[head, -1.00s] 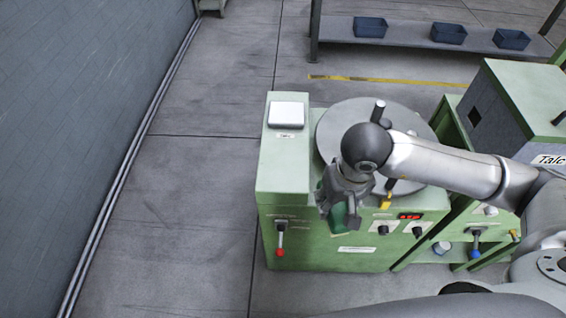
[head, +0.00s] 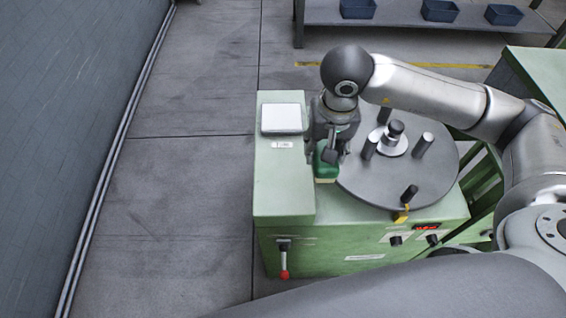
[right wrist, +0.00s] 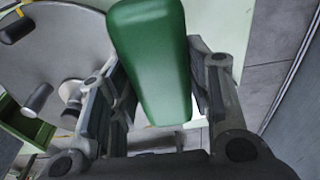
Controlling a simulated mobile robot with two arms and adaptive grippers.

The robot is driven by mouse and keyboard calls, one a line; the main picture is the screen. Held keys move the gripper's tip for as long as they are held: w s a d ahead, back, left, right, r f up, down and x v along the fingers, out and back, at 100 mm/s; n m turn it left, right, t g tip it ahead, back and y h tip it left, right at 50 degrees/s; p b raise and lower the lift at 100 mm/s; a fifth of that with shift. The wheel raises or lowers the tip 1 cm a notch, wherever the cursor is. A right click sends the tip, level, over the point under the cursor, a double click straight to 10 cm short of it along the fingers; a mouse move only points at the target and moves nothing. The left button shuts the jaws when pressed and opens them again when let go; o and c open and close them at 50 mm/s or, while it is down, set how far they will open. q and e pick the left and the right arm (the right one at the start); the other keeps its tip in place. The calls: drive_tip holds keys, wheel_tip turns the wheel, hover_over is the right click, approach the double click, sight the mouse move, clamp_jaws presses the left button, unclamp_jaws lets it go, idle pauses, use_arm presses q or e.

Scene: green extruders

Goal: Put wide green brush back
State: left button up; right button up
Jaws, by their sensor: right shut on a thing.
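The wide green brush (head: 326,165) has a green body with a pale lower edge. It is held in my right gripper (head: 330,150), above the green machine between its flat left top and the grey round turntable. In the right wrist view the green brush (right wrist: 152,60) lies between the two fingers of the right gripper (right wrist: 155,95), which are shut on it. The fingers hide part of the brush in the head view. I cannot tell whether its lower edge touches the machine. My left gripper is not in view.
The green machine (head: 285,195) carries a white square pad (head: 282,118) and a grey turntable (head: 400,185) with several upright dark posts. A red-tipped lever (head: 284,262) hangs on its front. Blue bins (head: 439,10) stand on a shelf behind. Floor at left is clear.

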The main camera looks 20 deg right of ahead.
drive_tip(key=w+a+f+p, duration=0.1)
drive_tip(key=a+f, duration=0.1)
drive_tip(key=w+a+f+p, duration=0.1)
drive_tip(key=a+f, duration=0.1)
drive_tip(key=w+a+f+p, duration=0.1)
drive_tip(key=w+a+f, duration=0.1)
drive_tip(key=a, duration=0.1)
drive_tip(key=shift+f, duration=0.35)
drive_tip(key=shift+w+a+f, duration=0.15)
drive_tip(key=shift+a+f, duration=0.2)
drive_tip(key=shift+f, duration=0.05)
wheel_tip(320, 180, down, 3)
drive_tip(key=shift+r+p, duration=0.1)
drive_tip(key=shift+p, duration=1)
drive_tip(key=shift+f, duration=0.2)
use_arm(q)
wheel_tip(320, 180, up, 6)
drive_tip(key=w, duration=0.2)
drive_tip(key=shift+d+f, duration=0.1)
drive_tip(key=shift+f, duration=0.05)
use_arm(e)
drive_tip(key=shift+f, duration=0.1)
drive_tip(key=shift+f+b, duration=0.1)
drive_tip(key=shift+b, duration=0.2)
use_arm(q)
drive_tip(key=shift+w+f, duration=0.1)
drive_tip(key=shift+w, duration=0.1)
use_arm(e)
drive_tip(key=o, duration=1)
